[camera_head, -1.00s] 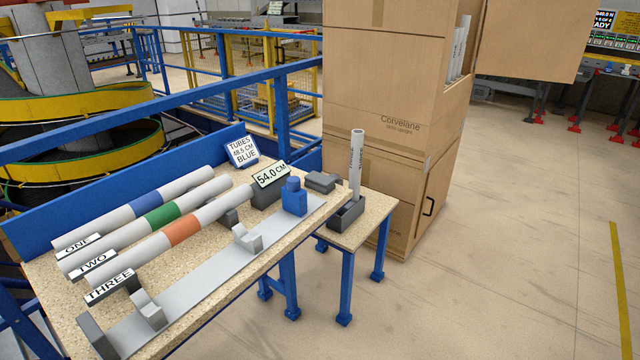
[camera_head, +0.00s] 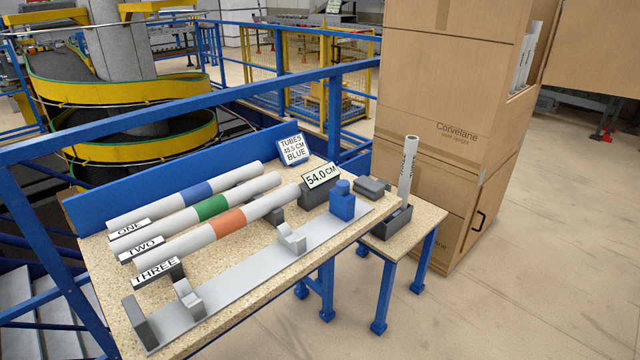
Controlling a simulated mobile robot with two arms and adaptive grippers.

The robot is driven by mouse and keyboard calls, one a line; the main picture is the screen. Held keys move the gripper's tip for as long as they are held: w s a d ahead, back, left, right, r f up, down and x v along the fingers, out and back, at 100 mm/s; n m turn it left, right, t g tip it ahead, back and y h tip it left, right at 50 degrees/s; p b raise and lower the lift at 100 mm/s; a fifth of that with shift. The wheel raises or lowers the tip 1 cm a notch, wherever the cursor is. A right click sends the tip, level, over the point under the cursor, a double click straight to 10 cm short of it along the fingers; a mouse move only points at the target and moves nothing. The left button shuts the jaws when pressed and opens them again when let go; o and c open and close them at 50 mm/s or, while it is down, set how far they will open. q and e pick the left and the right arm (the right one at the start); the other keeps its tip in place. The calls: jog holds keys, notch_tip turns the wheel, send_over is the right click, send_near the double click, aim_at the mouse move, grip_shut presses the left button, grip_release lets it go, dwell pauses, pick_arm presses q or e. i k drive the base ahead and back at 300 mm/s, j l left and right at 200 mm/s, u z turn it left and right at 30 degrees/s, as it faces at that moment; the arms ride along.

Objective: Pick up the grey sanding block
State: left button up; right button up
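A small dark grey block (camera_head: 372,187), which looks like the sanding block, lies flat at the back right of the speckled worktop (camera_head: 262,265). It sits between the blue stop (camera_head: 342,202) of the measuring rail and the upright tube (camera_head: 408,170). Its top and front show, and nothing covers it. Neither of my grippers is in view.
Three tubes with blue, green and orange bands (camera_head: 230,221) lie on supports at the left. A 54.0 CM display (camera_head: 321,175) stands left of the block. A dark holder (camera_head: 392,222) bears the upright tube. Tall cartons (camera_head: 440,120) stand behind. Floor at right is clear.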

aim_at(369, 188)
jog(key=i+l+u, duration=0.35)
jog(key=l+u, duration=0.15)
jog(key=l, duration=0.2)
jog(key=i+l+u, duration=0.1)
jog(key=l+u, duration=0.15)
jog(key=l, duration=0.15)
jog(key=i+l+u, duration=0.1)
jog(key=l+u, duration=0.2)
jog(key=l, duration=0.15)
